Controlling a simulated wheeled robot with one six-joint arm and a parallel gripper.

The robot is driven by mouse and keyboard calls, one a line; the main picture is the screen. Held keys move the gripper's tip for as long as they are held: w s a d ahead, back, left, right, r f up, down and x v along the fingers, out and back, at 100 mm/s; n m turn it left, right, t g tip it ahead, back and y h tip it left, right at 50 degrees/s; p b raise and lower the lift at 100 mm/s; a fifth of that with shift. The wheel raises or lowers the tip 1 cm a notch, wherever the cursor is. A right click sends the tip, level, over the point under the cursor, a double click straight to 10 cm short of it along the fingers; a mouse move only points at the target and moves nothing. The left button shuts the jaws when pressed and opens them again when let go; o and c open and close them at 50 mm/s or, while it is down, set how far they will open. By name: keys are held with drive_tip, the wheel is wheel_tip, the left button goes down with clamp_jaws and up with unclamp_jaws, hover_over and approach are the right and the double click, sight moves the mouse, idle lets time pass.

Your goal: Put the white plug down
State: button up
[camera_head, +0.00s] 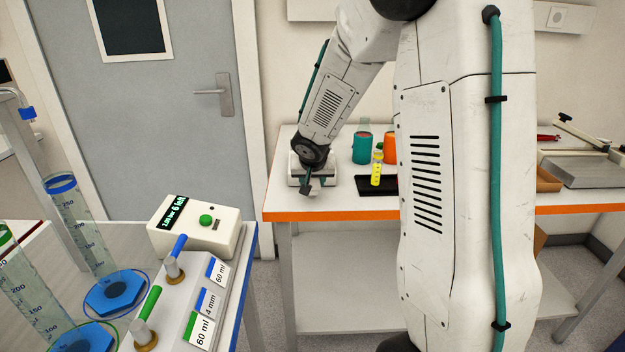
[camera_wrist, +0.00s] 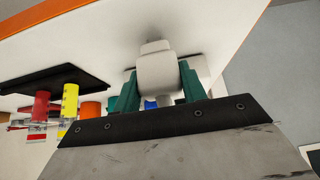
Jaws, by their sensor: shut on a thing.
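The white plug (camera_wrist: 158,73) is a rounded pale block with a smaller stepped end. In the wrist view it sits between the two teal fingers of my gripper (camera_wrist: 160,88), which is shut on it. In the head view my gripper (camera_head: 309,187) is at the left end of the far white table (camera_head: 350,205), in front of a low white device (camera_head: 296,172). The plug cannot be made out in the head view. A faint shadow lies by the plug in the wrist view; I cannot tell whether the plug touches the surface.
A black tray (camera_head: 384,186), a yellow vial (camera_head: 376,169), a teal-wrapped container (camera_head: 361,151) and an orange one (camera_head: 390,150) stand right of my gripper. The table's orange edge (camera_head: 335,214) is close in front. A near bench holds cylinders and a control box (camera_head: 196,226).

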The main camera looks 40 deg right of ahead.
drive_tip(key=shift+f, duration=0.15)
drive_tip(key=o, duration=1.2)
drive_tip(key=shift+c, duration=0.2)
drive_tip(key=shift+r, duration=0.3)
drive_tip(key=v, duration=1.1)
drive_tip(key=s+a+r+n+g+y, duration=0.1)
drive_tip(key=s+a, duration=0.4)
drive_tip(key=s, duration=0.5)
drive_tip(key=s+a+r+n+g+y, duration=0.1)
drive_tip(key=s+a, duration=0.4)
drive_tip(key=s, duration=0.5)
drive_tip(key=s+a+r+n+g+y, duration=0.1)
drive_tip(key=s+a+n, duration=0.3)
drive_tip(key=s, duration=0.6)
drive_tip(key=shift+a+r+n+g+y, duration=0.25)
drive_tip(key=shift+a+n+g+y, duration=0.15)
drive_tip(key=shift+a+g, duration=0.3)
